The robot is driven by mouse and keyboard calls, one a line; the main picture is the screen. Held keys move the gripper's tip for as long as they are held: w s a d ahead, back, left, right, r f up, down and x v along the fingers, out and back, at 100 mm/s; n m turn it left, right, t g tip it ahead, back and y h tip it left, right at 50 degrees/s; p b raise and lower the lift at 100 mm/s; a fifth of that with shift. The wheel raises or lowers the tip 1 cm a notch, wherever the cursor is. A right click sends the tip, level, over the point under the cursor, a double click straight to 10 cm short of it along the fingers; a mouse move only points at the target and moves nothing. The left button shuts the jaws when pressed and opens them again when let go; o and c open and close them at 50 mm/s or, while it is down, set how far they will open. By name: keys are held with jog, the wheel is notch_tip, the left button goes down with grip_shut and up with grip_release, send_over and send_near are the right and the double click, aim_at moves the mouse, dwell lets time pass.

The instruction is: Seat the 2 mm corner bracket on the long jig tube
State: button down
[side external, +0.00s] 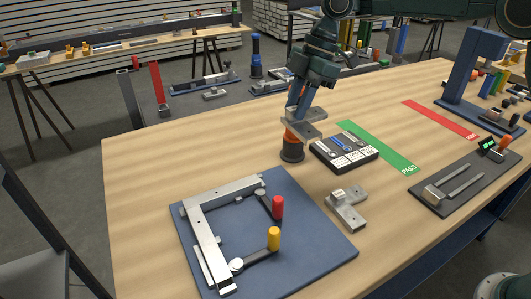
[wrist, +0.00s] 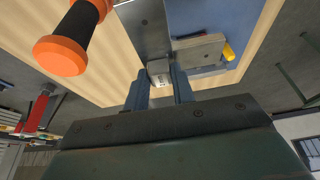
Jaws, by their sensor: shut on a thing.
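My gripper (side external: 297,112) is shut on a grey metal corner bracket (side external: 305,124), held above the table beside an orange-handled tool. In the wrist view, my fingers (wrist: 163,88) close on the bracket (wrist: 145,28) near a small white label, too small to read. A second grey bracket (side external: 346,212) lies on the table, also with a small label. The jig is a blue plate (side external: 315,225) with two pale metal tubes meeting at a corner: one tube (side external: 206,240) along the left, one (side external: 228,193) along the back. The held bracket is well apart from them.
The orange-handled tool (side external: 292,148) stands upright close to my gripper; its handle (wrist: 70,45) shows in the wrist view. Red (side external: 277,207) and yellow (side external: 273,238) clamp handles rise from the jig. A black gauge case (side external: 345,154) and a green PASS strip (side external: 385,150) lie behind.

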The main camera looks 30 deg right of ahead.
jog(key=w+a+f, duration=0.2)
jog(key=a+f, duration=0.1)
jog(key=a, duration=0.9)
send_over(188, 203)
jog(key=d, duration=0.2)
jog(key=x, duration=0.3)
jog(key=shift+d+f, duration=0.3)
jog(key=shift+f, duration=0.05)
jog(key=shift+f, duration=0.15)
jog(key=shift+f, duration=2.5)
jog(key=shift+f, duration=0.95)
jog(key=c, duration=1.1)
grip_release()
jog(key=shift+o, duration=0.4)
jog(key=o, duration=0.5)
